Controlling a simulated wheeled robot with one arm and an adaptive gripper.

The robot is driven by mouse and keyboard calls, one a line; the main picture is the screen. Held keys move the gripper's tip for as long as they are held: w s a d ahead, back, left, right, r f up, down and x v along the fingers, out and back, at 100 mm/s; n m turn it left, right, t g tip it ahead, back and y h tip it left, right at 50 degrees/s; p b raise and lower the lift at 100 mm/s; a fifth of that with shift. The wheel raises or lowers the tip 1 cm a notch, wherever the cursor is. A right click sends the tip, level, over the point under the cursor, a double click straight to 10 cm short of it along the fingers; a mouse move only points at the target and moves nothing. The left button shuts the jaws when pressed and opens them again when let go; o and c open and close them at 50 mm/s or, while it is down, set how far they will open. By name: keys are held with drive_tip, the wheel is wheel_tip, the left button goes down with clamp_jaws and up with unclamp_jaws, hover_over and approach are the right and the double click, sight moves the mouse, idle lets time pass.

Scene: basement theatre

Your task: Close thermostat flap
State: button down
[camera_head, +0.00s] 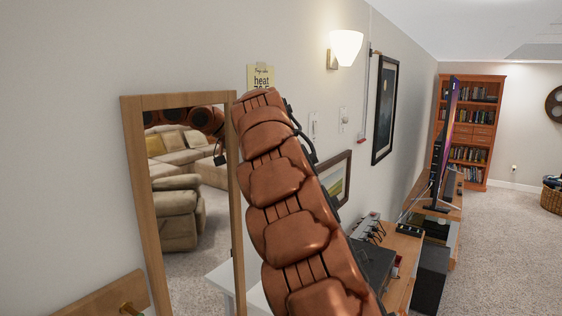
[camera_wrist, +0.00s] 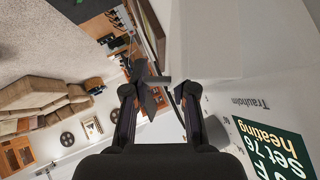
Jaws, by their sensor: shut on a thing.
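The white thermostat (camera_wrist: 225,100) fills the right of the wrist view. It bears the name "Trauholm" and a dark green display (camera_wrist: 268,150) reading "Set 76 heating". A plain white panel (camera_wrist: 205,40), which looks like its flap, stands out from the body at the top of that view, so the flap appears open. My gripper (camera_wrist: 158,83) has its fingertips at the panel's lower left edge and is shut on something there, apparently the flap. The exact contact is hard to see.
A wood-framed mirror (camera_head: 138,190) stands left of my arm. Carpet (camera_head: 500,250) is open at right.

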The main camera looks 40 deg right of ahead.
drive_tip(key=shift+f, duration=0.1)
drive_tip(key=c, duration=1)
unclamp_jaws()
drive_tip(key=shift+s+f+m+t, duration=0.2)
drive_tip(key=shift+f+m+t, duration=0.1)
drive_tip(key=shift+t, duration=0.3)
